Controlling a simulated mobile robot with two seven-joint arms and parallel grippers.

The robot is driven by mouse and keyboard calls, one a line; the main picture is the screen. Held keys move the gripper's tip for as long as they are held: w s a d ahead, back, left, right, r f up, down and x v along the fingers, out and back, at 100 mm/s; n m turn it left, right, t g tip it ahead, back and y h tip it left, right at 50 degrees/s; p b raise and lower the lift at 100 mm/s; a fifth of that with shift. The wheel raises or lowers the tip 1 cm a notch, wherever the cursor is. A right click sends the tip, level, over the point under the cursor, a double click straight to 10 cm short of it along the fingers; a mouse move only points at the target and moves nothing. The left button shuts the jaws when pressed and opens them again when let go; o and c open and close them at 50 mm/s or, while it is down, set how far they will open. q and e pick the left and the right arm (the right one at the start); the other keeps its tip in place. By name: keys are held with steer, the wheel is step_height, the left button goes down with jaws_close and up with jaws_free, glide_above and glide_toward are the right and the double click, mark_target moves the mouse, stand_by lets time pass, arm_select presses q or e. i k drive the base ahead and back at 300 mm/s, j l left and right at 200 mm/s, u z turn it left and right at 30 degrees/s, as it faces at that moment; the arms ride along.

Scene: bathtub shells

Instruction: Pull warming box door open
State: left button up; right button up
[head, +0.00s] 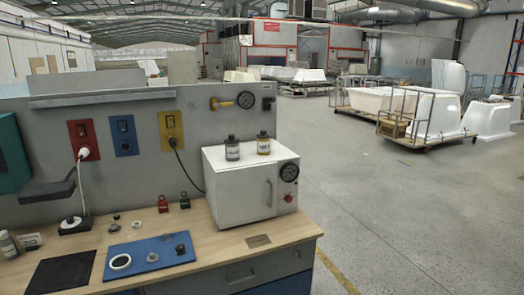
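The warming box (232,190) is a white box on the right end of the wooden workbench. Its door (248,203) is on the front face and looks shut. A vertical handle (269,193) sits toward the door's right side. A round gauge (289,172) and a red knob (289,198) are on the panel to the right of the handle. Neither of my grippers shows in the head view.
Two small bottles (232,148) stand on top of the box. A blue mat (150,258) with small parts and a black mat (62,270) lie on the bench (215,245). A grey panel stands behind. Open floor (400,220) lies to the right.

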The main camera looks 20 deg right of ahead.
mark_target(248, 194)
steer(key=k+l, duration=0.1)
steer(key=l, duration=0.9)
steer(key=k+l, duration=0.15)
steer(key=l, duration=0.85)
steer(key=k, duration=0.05)
